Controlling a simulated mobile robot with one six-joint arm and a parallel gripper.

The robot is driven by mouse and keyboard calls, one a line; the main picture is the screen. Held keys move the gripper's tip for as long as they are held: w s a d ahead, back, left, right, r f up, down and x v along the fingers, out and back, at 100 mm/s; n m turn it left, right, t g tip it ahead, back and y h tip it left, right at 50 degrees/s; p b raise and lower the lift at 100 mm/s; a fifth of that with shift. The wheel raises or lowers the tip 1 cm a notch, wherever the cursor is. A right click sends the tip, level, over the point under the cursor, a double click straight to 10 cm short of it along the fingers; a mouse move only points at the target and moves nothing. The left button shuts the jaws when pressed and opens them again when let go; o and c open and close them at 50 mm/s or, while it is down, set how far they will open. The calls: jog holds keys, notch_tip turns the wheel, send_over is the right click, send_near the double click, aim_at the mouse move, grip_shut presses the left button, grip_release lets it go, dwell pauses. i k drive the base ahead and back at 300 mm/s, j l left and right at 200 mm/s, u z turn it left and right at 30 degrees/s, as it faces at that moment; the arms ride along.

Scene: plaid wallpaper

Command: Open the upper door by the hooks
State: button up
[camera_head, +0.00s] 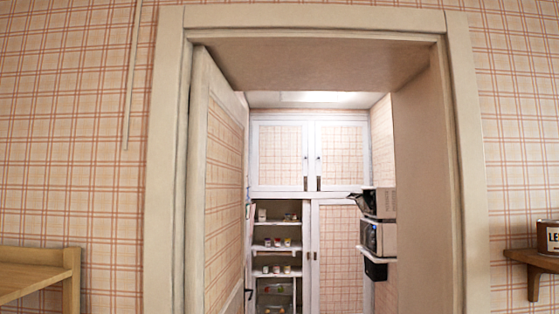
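Through the doorway I see a pair of upper cupboard doors at the back, the left one (281,152) and the right one (342,152). Both have white frames and plaid panels, look shut, and have small dark fittings near their meeting edges. I cannot make out any hooks, so I cannot tell which door is beside them. My gripper is not in view.
A door frame (470,170) surrounds the opening. Its room door (222,180) stands swung inward on the left. Below the upper doors are open shelves (277,249) with small items, and a plaid lower door (338,258). Appliances (379,238) jut from the right.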

aim_at(281, 148)
jog(key=i, duration=4.7)
jog(key=j+u, duration=0.05)
jog(key=j, duration=0.05)
